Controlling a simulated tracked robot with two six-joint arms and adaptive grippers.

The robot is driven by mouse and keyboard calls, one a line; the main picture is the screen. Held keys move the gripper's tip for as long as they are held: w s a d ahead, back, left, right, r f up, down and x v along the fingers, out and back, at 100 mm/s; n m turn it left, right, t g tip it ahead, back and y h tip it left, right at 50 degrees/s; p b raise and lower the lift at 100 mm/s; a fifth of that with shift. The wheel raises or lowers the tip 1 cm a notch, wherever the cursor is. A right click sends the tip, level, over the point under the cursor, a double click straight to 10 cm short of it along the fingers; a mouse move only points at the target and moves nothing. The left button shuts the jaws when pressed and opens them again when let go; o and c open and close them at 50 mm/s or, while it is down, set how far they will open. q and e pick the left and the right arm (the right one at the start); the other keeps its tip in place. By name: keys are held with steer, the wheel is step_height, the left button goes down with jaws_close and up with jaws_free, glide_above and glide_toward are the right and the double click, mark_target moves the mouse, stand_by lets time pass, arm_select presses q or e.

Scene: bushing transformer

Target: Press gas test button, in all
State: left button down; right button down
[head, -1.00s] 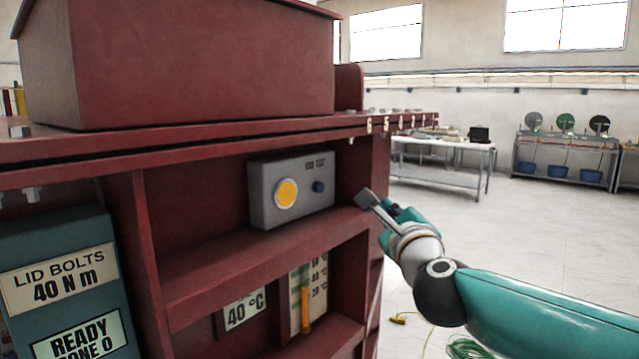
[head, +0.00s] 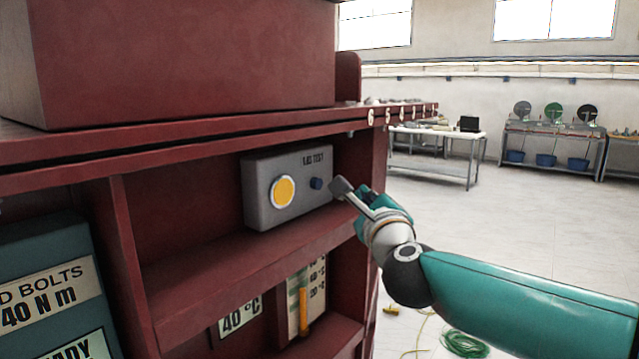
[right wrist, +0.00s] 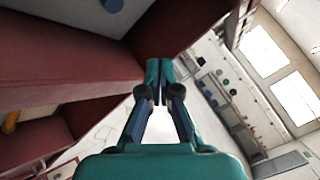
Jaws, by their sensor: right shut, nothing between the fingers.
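A grey test box (head: 260,205) stands on a shelf of the dark red cabinet. My right gripper (head: 339,187) is shut and empty, just right of the blue button at the box's right end. A small gap seems to show between fingertips and button. In the right wrist view the shut fingertips (right wrist: 157,66) point at the cabinet, and a blue knob-like part (right wrist: 113,5) shows at the top edge. My left gripper is not in view.
The shelf board (head: 240,250) runs below the box, and the cabinet's right side wall (head: 372,150) stands close by my gripper. A lid bolts sign (head: 50,290) is at left. A green cable (head: 465,344) lies on the floor. Open floor stretches to the right.

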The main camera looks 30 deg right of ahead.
mark_target(316, 184)
steer(key=w, duration=0.1)
steer(key=w+a+p, duration=0.1)
steer(key=w, duration=0.1)
steer(key=w+a, duration=0.1)
steer(key=shift+w, duration=0.3)
steer(key=shift+w+a+p, duration=0.15)
steer(key=shift+w+a, duration=0.05)
steer(key=shift+w, duration=0.3)
steer(key=shift+w+a+p, duration=0.15)
steer(key=shift+w, duration=0.3)
steer(key=shift+w, duration=0.1)
stand_by(0.4)
steer(key=shift+w+a, duration=0.15)
steer(key=shift+w, duration=0.1)
steer(key=shift+w+a, duration=0.2)
steer(key=shift+w, duration=0.25)
stand_by(0.7)
steer(key=shift+s, duration=0.15)
stand_by(0.3)
steer(key=shift+s+d+b, duration=0.35)
steer(key=shift+s+b, duration=0.05)
steer(key=shift+s, duration=0.35)
